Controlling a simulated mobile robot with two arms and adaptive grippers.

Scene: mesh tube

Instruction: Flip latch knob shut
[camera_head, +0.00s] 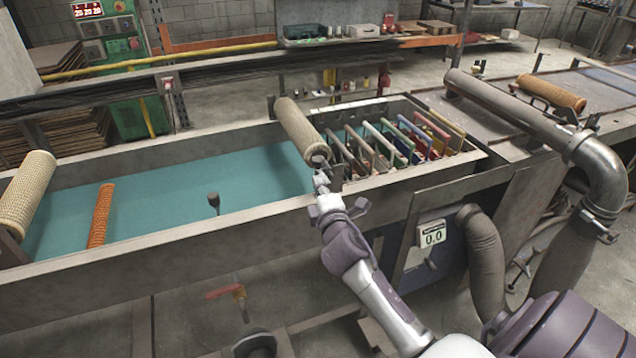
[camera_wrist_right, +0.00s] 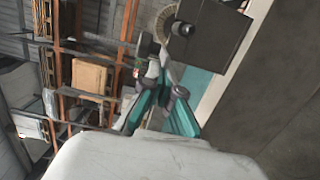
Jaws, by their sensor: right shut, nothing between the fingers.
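My right gripper (camera_head: 321,180) is at the trough's front wall, just below the near end of the beige mesh tube (camera_head: 297,130). In the right wrist view its teal-padded fingers (camera_wrist_right: 160,84) are shut with nothing between them. A small dark knob (camera_wrist_right: 184,29) shows there on a dark plate (camera_wrist_right: 212,38), above and right of the fingertips. A dark stubby part (camera_wrist_right: 148,46) shows close to the fingertips; whether they touch it is unclear. In the head view the gripper partly hides the tube's end fittings, so I cannot tell the latch's position. My left gripper is not in view.
The trough (camera_head: 160,240) has a teal bed and a rack of coloured frames (camera_head: 400,140) to the right. A black-knobbed lever (camera_head: 213,200) stands at its front wall. An orange roll (camera_head: 101,215) and another beige roll (camera_head: 26,190) lie left. A thick pipe (camera_head: 520,115) runs right.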

